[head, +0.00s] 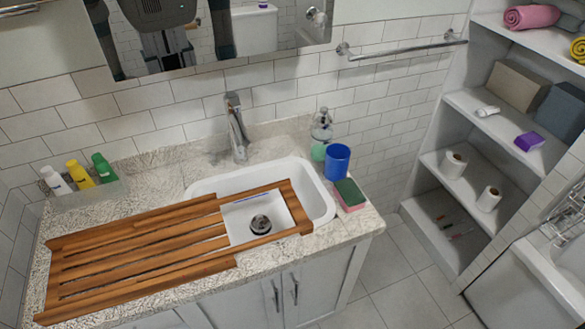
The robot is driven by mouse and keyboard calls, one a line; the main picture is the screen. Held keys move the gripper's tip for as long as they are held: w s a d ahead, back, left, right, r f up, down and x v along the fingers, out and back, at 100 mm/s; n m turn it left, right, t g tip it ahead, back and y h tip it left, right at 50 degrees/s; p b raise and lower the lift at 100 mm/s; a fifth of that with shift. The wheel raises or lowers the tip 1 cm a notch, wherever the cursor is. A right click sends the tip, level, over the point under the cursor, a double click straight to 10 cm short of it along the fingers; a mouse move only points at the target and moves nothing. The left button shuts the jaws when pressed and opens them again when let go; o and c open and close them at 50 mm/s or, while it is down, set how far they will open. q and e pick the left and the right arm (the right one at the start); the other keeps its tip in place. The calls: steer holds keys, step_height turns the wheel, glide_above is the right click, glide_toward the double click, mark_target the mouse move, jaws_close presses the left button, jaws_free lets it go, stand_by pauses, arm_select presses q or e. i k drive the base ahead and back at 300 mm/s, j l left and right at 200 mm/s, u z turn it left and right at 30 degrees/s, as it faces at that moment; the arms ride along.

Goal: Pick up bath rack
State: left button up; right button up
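The wooden bath rack (150,252) lies flat on the stone countertop. It has long brown slats on the left and an open frame on the right. Its right end lies across the white sink (318,203), and the drain shows through the frame opening. Its left end lies near the counter's front left corner. Neither of my grippers shows in the head view. Nothing is seen touching the rack.
Several bottles (80,174) stand in a clear tray at the counter's back left. A faucet (237,128) rises behind the sink. A blue cup (337,162) and a sponge (349,194) sit right of it. Shelves (468,190) stand at right; the floor (390,280) before them is clear.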

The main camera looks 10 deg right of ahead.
mark_target(57, 310)
steer(key=l+u, duration=0.2)
steer(key=l, duration=0.3)
steer(key=l+u, duration=0.2)
steer(key=l, duration=0.3)
steer(key=k+l+u, duration=0.2)
steer(key=l, duration=0.3)
steer(key=l+u, duration=0.2)
steer(key=l, duration=0.3)
